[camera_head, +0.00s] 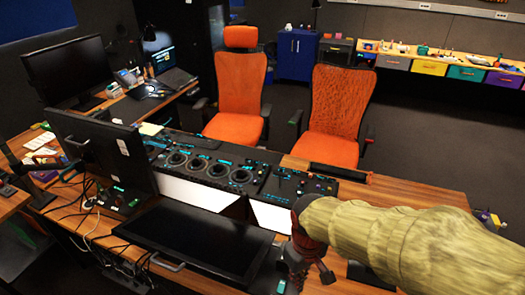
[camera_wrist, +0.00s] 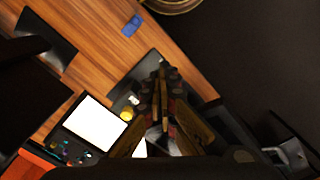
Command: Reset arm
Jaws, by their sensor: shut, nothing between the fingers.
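My arm, in a yellow-green sleeve, reaches in from the right in the head view. My gripper (camera_head: 298,272) points down over the front right part of the wooden desk, beside the bright white screen (camera_head: 271,215). In the wrist view my gripper (camera_wrist: 160,95) is shut with its fingers together and nothing between them. The black trackball panel (camera_head: 205,170) with several round dials lies on the desk, left of and beyond my gripper. A smaller control panel with buttons (camera_head: 300,188) is beside it. My forearm hides part of the desk's right side.
A large dark monitor (camera_head: 200,240) lies in front of the panel, and another monitor (camera_head: 105,150) stands at the left. Two orange chairs (camera_head: 241,95) (camera_head: 335,108) stand behind the desk. Bare desk wood (camera_head: 425,200) shows at the right. Cables (camera_head: 85,225) hang at the left.

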